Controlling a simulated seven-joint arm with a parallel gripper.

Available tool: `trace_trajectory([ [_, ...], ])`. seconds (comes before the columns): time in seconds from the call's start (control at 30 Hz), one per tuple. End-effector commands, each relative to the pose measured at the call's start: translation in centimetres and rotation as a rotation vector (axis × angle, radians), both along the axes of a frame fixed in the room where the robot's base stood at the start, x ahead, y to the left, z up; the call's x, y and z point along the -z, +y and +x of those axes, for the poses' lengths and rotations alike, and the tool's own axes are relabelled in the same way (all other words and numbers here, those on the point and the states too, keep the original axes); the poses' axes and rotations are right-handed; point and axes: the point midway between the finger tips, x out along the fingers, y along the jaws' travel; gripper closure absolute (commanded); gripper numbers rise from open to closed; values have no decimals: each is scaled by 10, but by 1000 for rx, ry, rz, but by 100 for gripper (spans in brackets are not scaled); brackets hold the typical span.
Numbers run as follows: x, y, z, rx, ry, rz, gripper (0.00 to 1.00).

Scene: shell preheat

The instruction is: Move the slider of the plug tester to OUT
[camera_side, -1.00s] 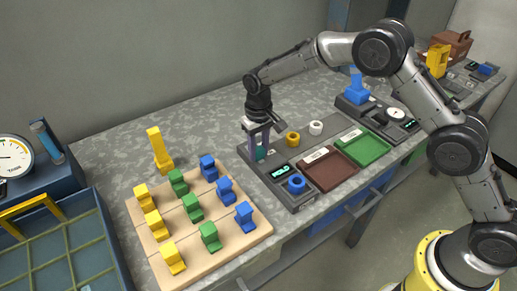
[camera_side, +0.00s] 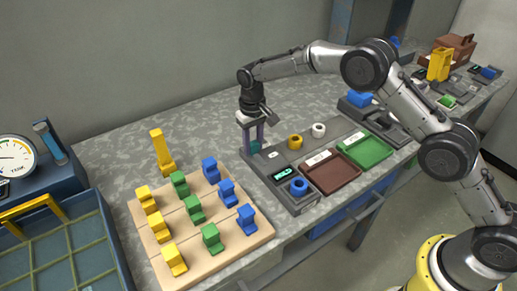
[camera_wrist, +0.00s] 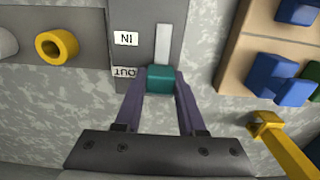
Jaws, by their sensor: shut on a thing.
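The plug tester (camera_side: 303,207) is a dark grey unit with a lit display, standing on the grey bench. Its teal slider (camera_wrist: 161,79) sits at the near end of a pale slot in the wrist view, beside the upside-down OUT label (camera_wrist: 125,73). The IN label (camera_wrist: 126,38) is farther up, beside the empty slot. My gripper (camera_wrist: 161,82) is shut on the slider, one purple finger at each side. In the side view the slider (camera_side: 254,147) shows low between the fingers (camera_side: 253,145).
A yellow ring (camera_side: 295,142), a white ring (camera_side: 319,130) and a blue ring (camera_side: 299,187) are on or beside the tester. Brown (camera_side: 331,173) and green (camera_side: 367,152) trays lie to its right. A wooden board (camera_side: 238,240) holds coloured blocks; a yellow upright piece (camera_side: 160,153) stands behind it.

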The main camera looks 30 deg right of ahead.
Motion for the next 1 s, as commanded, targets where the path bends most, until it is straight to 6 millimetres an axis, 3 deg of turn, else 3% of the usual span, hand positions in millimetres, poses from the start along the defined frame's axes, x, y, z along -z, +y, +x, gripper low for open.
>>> trace_trajectory([
  [0.47,-2,1,12,0,-13,4,100],
  [0.5,-2,1,12,0,-12,4,54],
  [0.63,-1,0,11,0,-8,3,30],
  [1.0,-4,0,10,0,-4,1,30],
])
